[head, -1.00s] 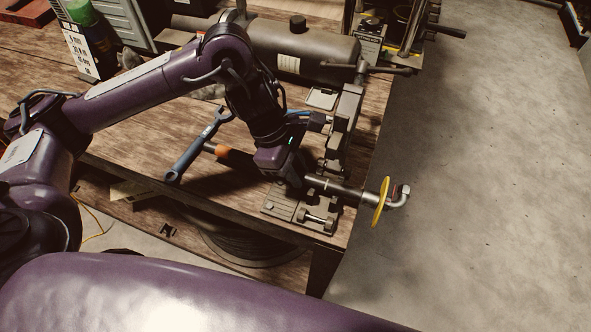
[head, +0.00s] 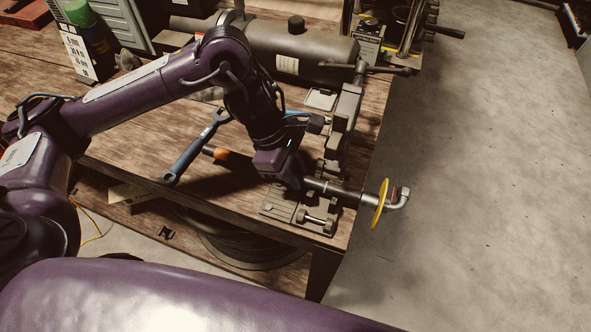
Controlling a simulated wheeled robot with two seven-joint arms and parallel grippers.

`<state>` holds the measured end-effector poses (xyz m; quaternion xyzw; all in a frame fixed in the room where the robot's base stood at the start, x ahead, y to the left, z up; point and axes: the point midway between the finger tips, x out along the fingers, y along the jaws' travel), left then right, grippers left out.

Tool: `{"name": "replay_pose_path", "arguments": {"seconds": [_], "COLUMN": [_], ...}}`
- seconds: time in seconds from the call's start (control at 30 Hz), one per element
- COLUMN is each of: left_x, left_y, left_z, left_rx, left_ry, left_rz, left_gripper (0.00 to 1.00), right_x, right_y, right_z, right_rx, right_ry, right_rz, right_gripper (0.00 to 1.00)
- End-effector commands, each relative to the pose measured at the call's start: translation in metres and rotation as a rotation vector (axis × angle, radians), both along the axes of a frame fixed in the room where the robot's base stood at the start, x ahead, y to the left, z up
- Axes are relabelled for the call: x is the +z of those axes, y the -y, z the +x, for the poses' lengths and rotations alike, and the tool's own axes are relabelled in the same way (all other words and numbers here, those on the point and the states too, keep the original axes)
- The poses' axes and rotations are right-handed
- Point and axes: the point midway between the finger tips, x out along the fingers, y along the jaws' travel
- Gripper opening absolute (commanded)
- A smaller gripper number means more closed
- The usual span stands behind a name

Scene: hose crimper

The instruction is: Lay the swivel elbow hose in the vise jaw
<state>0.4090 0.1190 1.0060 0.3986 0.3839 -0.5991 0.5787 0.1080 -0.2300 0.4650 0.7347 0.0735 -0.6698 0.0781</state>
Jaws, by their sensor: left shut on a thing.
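The swivel elbow hose shows as a dark hose with an orange band (head: 221,154) at the left and a metal fitting (head: 345,194) at the right. The fitting passes through a yellow disc (head: 381,204) and ends in a bent silver elbow (head: 401,198) beyond the bench edge. My left gripper (head: 291,181) is shut on the hose, hiding its middle. The vise (head: 337,130) stands at the bench's right edge, with its base plate (head: 283,208) under the fitting. Whether the fitting touches the jaw cannot be told. My right gripper is not in view.
A blue wrench (head: 190,150) lies left of the hose on the wooden bench (head: 130,150). Open concrete floor (head: 480,150) lies right of the bench.

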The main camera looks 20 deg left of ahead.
Motion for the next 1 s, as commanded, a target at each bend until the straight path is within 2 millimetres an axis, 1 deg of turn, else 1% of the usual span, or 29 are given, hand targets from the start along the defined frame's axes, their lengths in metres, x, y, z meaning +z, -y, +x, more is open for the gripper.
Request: {"name": "replay_pose_path", "arguments": {"seconds": [0.13,0.17,0.3,0.33,0.57,0.67,0.77,1.0], "left_x": [0.001,0.001,0.001,0.001,0.000,0.003,0.013,0.048], "left_y": [0.000,0.000,0.000,0.000,0.000,-0.002,-0.006,-0.021], "left_z": [0.000,0.000,0.000,0.000,0.000,0.000,0.002,0.002], "left_rx": [0.000,0.001,0.000,0.000,0.001,0.000,0.001,0.002], "left_ry": [0.001,0.002,0.001,0.001,-0.001,0.001,0.005,0.007], "left_rz": [-0.001,-0.001,-0.001,-0.001,0.001,0.001,0.002,0.002], "left_gripper": [0.00,0.26,0.44,0.48,0.48,0.48,0.48,0.48], "right_x": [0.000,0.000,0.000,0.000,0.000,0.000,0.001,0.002], "right_y": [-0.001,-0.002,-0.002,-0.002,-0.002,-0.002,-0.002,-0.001], "right_z": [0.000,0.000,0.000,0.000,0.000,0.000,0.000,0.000], "right_rx": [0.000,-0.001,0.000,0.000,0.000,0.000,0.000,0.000], "right_ry": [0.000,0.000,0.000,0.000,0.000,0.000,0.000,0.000], "right_rz": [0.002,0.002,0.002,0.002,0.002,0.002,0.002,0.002], "right_gripper": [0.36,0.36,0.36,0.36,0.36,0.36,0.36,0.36]}}
